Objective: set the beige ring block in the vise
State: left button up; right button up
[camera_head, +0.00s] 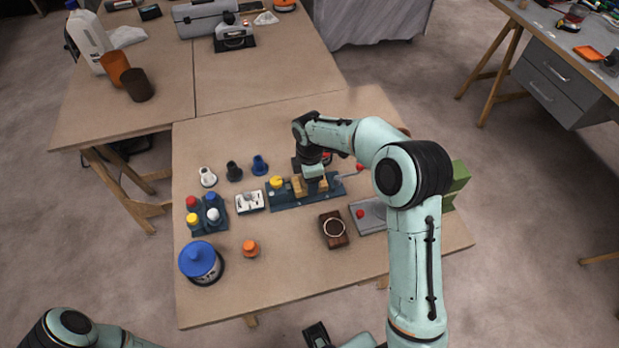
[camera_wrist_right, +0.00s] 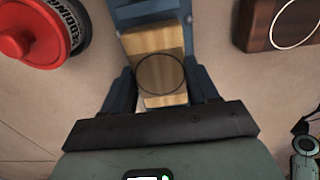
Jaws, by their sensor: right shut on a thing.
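The beige ring block (camera_wrist_right: 161,76) has a dark circle on its face and sits between the fingers of my right gripper (camera_wrist_right: 162,92), which is shut on it. The vise (camera_head: 284,196) is dark blue with a yellow knob at its left end. My right gripper (camera_head: 311,184) is over the vise's middle. Another beige piece (camera_wrist_right: 152,40) lies just beyond the block, over the blue vise (camera_wrist_right: 142,12). Whether the block touches the vise bed is hidden. A dark part at the bottom centre may be my left gripper (camera_head: 318,336); its fingers are unclear.
A brown box with a pale ring (camera_head: 333,229) stands in front of the vise. A white switch box (camera_head: 250,201) and a rack of coloured knobs (camera_head: 208,215) stand left. A red-lidded jar (camera_wrist_right: 35,35) is near the gripper.

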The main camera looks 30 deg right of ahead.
pick_arm(q)
jog(key=shift+s+f+b, duration=0.15)
jog(key=shift+f+b, duration=0.2)
pick_arm(e)
jog(key=shift+f, duration=0.65)
jog(key=o, duration=0.8)
pick_arm(q)
jog(key=shift+r, duration=0.1)
pick_arm(e)
jog(key=shift+r, duration=0.15)
jog(key=shift+r+p, duration=1.75)
jog(key=shift+r, duration=0.9)
pick_arm(q)
jog(key=w+r+p, duration=0.2)
jog(key=w+r, duration=0.2)
jog(key=r, duration=0.3)
jog(key=shift+w+r+t+p, duration=0.2)
jog(key=shift+w+t+p, duration=0.1)
jog(key=shift+w+p, duration=0.1)
pick_arm(e)
notch_tip(320, 180, up, 6)
jog(key=shift+f, duration=0.25)
pick_arm(q)
jog(key=shift+s, duration=0.1)
